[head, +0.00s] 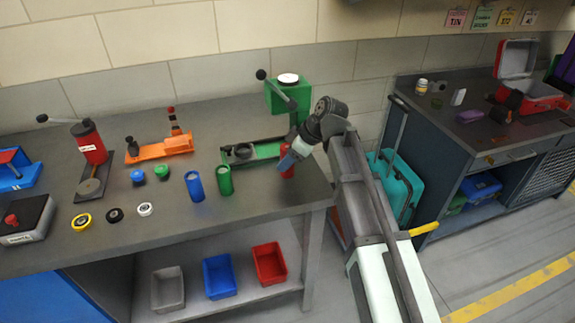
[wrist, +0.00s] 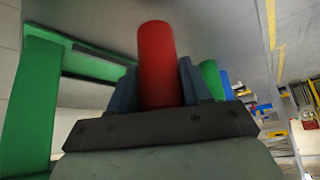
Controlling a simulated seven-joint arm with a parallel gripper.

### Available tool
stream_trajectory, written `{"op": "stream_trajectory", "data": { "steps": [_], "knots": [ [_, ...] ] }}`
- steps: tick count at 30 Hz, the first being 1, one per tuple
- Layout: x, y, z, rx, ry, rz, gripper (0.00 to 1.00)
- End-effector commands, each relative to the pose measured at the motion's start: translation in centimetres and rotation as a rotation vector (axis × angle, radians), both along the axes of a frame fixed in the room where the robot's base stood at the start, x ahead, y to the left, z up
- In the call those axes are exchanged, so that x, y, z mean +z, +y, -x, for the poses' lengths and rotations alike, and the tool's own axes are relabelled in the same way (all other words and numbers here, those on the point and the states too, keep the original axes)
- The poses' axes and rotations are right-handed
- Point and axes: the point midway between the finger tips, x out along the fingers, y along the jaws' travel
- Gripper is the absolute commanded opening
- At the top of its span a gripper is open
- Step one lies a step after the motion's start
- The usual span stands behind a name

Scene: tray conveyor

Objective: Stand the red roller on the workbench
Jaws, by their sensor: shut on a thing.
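The red roller (head: 287,160) is at the right end of the workbench (head: 262,205), partly hidden behind my gripper (head: 286,164) in the head view. In the wrist view the red roller (wrist: 158,62) stands out between the two fingers of my gripper (wrist: 159,85), which is shut on it. In the head view the roller looks roughly upright, close to the bench top. I cannot tell whether its lower end touches the bench.
A blue roller (head: 194,186) and a green roller (head: 224,180) stand just left of my gripper. A green press (head: 290,97) with a lever stands behind it. Red, blue and grey bins (head: 269,263) sit on the lower shelf. The bench front is clear.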

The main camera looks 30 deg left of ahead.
Motion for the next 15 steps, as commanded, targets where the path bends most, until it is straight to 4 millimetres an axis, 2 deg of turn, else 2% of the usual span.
{"op": "stream_trajectory", "data": {
  "steps": [6,15],
  "knots": [
    [-2.5,0.0,0.0,-0.001,0.002,0.000,0.09],
    [-2.6,0.0,0.0,0.000,0.000,-0.001,0.09]
  ]
}}
